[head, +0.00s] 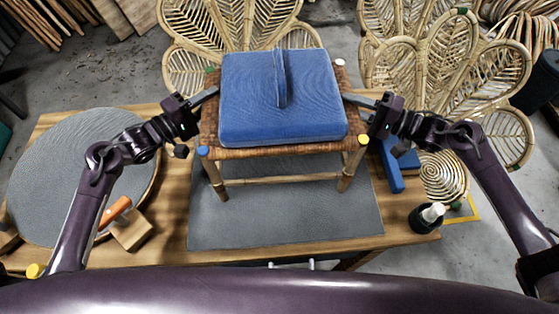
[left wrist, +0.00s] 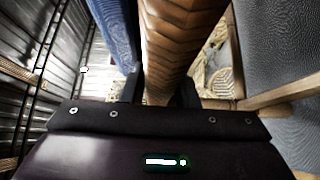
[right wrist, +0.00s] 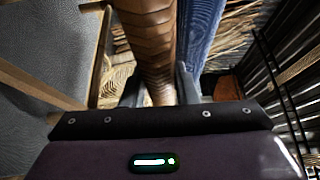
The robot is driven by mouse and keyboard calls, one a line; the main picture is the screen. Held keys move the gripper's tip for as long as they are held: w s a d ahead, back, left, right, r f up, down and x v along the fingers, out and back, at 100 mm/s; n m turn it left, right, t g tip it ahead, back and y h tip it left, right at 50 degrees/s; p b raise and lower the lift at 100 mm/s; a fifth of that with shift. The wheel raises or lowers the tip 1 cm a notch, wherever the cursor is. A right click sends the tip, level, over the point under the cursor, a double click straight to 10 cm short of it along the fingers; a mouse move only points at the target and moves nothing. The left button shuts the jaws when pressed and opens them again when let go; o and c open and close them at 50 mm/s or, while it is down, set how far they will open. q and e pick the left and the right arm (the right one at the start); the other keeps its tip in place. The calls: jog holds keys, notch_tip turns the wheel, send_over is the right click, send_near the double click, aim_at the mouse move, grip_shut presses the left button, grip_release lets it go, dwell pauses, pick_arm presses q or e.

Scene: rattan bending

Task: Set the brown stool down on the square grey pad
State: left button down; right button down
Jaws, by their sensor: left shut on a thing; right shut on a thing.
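The brown stool (head: 283,152) has a woven rattan seat edge and pale legs. It is upright over the square grey pad (head: 285,225); its front feet appear over the pad, but I cannot tell whether they touch it. A blue cushion (head: 280,110) with an upright blue strip lies on the seat. My left gripper (head: 207,97) is shut on the stool's left side rail, which shows as brown weave in the left wrist view (left wrist: 178,45). My right gripper (head: 354,98) is shut on the right side rail, also seen in the right wrist view (right wrist: 150,40). The rear feet are hidden.
The pad lies on a wooden table (head: 405,210). A round grey mat (head: 60,170) and an orange-handled wooden tool (head: 125,225) are at left. Blue pieces (head: 391,168) and a dark bottle with a white top (head: 430,215) are at right. Rattan chairs (head: 440,75) stand behind.

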pick_arm(q)
jog(key=shift+f+b, duration=0.65)
jog(key=shift+f, duration=0.05)
pick_arm(e)
jog(key=shift+f, duration=0.7)
pick_arm(q)
jog(key=c, duration=1.5)
grip_release()
pick_arm(e)
jog(key=c, duration=1.5)
grip_release()
pick_arm(q)
jog(key=o, duration=0.4)
jog(key=shift+s, duration=0.15)
pick_arm(e)
jog(key=o, duration=0.4)
jog(key=shift+s, duration=0.15)
jog(key=shift+d, duration=0.2)
pick_arm(q)
jog(key=v, duration=1.2)
pick_arm(e)
jog(key=v, duration=1.1)
jog(key=shift+s+d, duration=0.2)
jog(key=shift+d, duration=0.1)
